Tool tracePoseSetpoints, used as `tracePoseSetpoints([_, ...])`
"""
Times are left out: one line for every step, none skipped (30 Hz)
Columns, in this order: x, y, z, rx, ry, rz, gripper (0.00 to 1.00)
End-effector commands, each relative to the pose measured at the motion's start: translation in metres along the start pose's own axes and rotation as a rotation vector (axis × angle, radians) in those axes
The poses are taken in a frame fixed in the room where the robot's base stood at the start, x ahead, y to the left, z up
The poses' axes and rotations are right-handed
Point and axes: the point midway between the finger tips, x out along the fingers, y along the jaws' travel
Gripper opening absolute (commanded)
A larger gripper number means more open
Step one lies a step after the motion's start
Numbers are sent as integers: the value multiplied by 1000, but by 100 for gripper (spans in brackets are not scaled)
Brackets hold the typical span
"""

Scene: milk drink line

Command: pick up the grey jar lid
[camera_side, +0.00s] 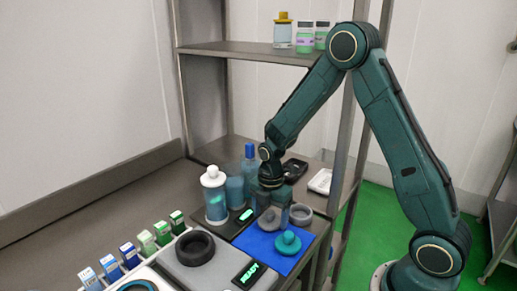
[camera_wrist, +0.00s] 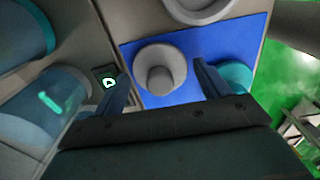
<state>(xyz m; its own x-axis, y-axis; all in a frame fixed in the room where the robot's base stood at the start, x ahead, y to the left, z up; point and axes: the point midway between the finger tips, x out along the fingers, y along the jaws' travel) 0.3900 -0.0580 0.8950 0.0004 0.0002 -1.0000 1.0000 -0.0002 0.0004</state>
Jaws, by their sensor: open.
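The grey jar lid (camera_side: 269,220) lies on a blue mat (camera_side: 257,247) with its knob up. In the wrist view the lid (camera_wrist: 160,70) sits between my two fingers, with clear gaps on both sides. My gripper (camera_side: 274,205) points down over the lid, open and empty; it also shows in the wrist view (camera_wrist: 160,72). A teal lid (camera_side: 287,244) with a knob lies on the same mat, nearer the side camera. In the wrist view the teal lid (camera_wrist: 239,77) is partly hidden behind my right finger.
A grey ring-shaped piece (camera_side: 301,213) stands beside the mat. A white-topped dispenser (camera_side: 214,197) and a blue bottle (camera_side: 249,165) stand close on the left. A dark ring (camera_side: 195,248) sits on the grey machine. Small cartons (camera_side: 129,255) line the front left.

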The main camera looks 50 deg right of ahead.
Motion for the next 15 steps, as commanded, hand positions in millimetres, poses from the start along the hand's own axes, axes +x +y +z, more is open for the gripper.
tracePoseSetpoints([0,0,0,0,0,0,75])
tracePoseSetpoints([0,0,0,0,0,0,75])
tracePoseSetpoints([0,0,0,0,0,0,75])
tracePoseSetpoints([0,0,0,0,0,0,75])
tracePoseSetpoints([0,0,0,0,0,0,75])
tracePoseSetpoints([0,0,0,0,0,0,75])
tracePoseSetpoints([0,0,0,0,0,0,75])
tracePoseSetpoints([0,0,0,0,0,0,75])
tracePoseSetpoints([0,0,0,0,0,0,75])
tracePoseSetpoints([0,0,0,0,0,0,75])
tracePoseSetpoints([0,0,0,0,0,0,75])
tracePoseSetpoints([0,0,0,0,0,0,75])
tracePoseSetpoints([0,0,0,0,0,0,73])
tracePoseSetpoints([0,0,0,0,0,0,67])
tracePoseSetpoints([0,0,0,0,0,0,59])
